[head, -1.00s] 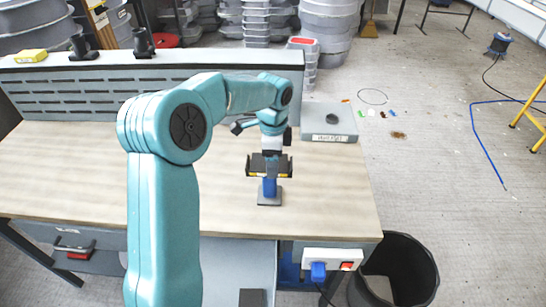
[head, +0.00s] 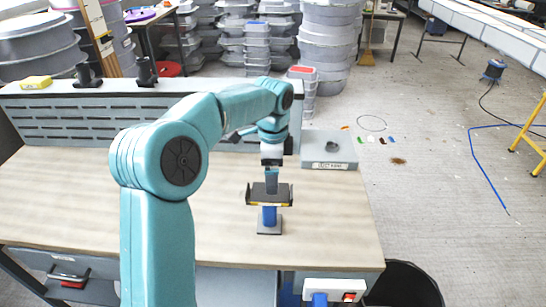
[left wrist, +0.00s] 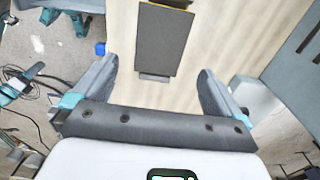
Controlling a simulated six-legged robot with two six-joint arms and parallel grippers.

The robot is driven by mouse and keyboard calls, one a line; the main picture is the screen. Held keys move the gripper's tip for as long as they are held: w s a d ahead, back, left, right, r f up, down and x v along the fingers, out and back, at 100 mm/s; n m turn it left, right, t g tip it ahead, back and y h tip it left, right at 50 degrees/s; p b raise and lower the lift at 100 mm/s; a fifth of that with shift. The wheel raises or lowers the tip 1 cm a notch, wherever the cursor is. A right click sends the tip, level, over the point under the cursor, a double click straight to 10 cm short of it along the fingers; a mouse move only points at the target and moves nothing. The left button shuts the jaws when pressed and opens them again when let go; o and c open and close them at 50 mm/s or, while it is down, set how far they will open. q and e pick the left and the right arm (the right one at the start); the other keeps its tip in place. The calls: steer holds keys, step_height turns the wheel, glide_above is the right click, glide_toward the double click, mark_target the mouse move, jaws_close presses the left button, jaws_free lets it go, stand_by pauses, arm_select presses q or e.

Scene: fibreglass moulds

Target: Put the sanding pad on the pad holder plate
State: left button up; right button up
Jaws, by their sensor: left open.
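A blue post on a square grey base (head: 269,231) stands upright on the wooden bench. On top of it lies a dark flat plate (head: 268,196) with raised ends and yellow edges. It also shows in the left wrist view as a dark rectangle (left wrist: 160,38) with a yellow far edge. I cannot tell the sanding pad and the holder plate apart here. My left gripper (head: 271,189) hangs just above the plate, apart from it. In the left wrist view its two fingers (left wrist: 157,84) are spread, with nothing between their tips. My right gripper is out of view.
A slotted panel (head: 100,118) runs along the back, with a yellow block (head: 36,82) on top. A socket strip (head: 335,289) is at the front edge. Bench around the post is clear.

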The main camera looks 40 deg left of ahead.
arm_select(q)
step_height(320, 180, up, 6)
stand_by(0.8)
